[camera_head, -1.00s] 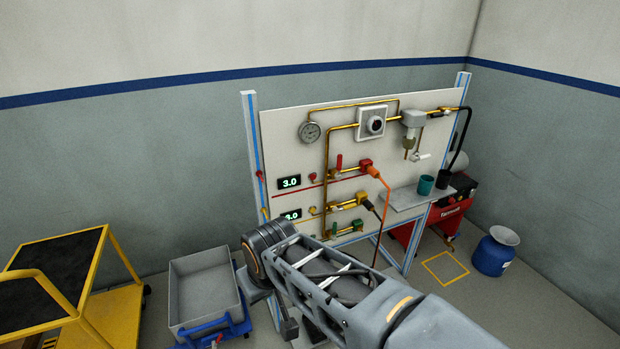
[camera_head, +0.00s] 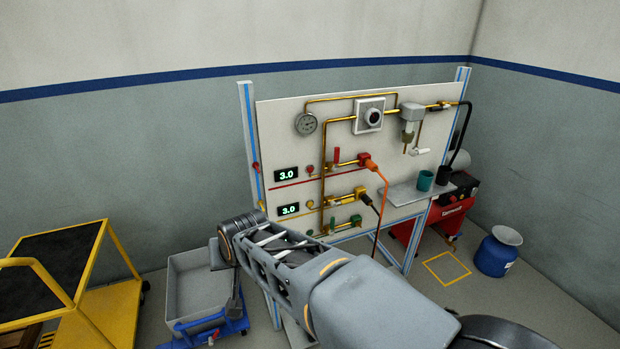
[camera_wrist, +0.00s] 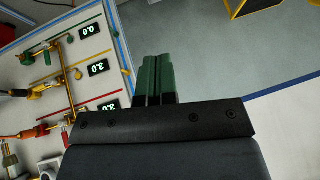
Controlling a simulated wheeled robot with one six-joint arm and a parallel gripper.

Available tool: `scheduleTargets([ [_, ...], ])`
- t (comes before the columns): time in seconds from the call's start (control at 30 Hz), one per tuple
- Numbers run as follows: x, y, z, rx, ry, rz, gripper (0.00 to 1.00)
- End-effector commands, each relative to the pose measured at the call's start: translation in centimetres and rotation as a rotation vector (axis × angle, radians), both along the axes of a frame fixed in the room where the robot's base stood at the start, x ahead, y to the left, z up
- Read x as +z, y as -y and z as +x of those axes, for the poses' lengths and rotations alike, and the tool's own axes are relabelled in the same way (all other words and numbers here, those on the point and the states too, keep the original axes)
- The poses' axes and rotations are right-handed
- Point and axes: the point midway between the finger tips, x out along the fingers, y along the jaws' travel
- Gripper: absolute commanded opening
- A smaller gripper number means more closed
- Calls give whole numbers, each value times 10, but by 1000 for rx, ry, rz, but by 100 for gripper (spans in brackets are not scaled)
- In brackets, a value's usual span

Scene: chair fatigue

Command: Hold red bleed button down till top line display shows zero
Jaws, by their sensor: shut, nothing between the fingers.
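The top line display (camera_head: 287,174) reads 3.0 on the white panel, above a red line. A small red knob (camera_head: 310,170) is right of that display, and a red button (camera_head: 256,166) sits on the left post. I cannot tell which is the bleed button. In the wrist view, the display beside the red line (camera_wrist: 108,108) also reads 3.0. My gripper (camera_wrist: 157,72) is shut and empty, its green fingers together, apart from the panel and over the floor. Its fingertips are not clear in the head view.
The middle display (camera_head: 289,209) reads 3.0; the lower one (camera_wrist: 86,30) reads 0.0. A grey bin (camera_head: 195,285) on a blue dolly and a yellow cart (camera_head: 105,305) stand left. A shelf with cups, a red compressor (camera_head: 447,222) and a blue drum (camera_head: 497,252) are right.

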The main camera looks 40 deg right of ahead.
Motion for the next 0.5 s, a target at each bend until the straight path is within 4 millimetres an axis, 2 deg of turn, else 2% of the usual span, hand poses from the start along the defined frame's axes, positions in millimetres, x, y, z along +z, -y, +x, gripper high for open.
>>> scheduleTargets([
  [0.03, -20, 19, 23, -134, 95, 57, 0],
  [0.1, -25, 52, 55, -338, 271, 152, 0],
  [0.17, -26, 86, 78, -507, 434, 237, 0],
  [0.23, -26, 128, 95, -684, 632, 336, 0],
  [0.3, -25, 171, 104, -833, 832, 430, 0],
  [0.37, -24, 206, 104, -935, 1003, 502, 0],
  [0.4, -23, 227, 101, -989, 1114, 547, 0],
  [0.5, -22, 273, 88, -1077, 1367, 639, 0],
])
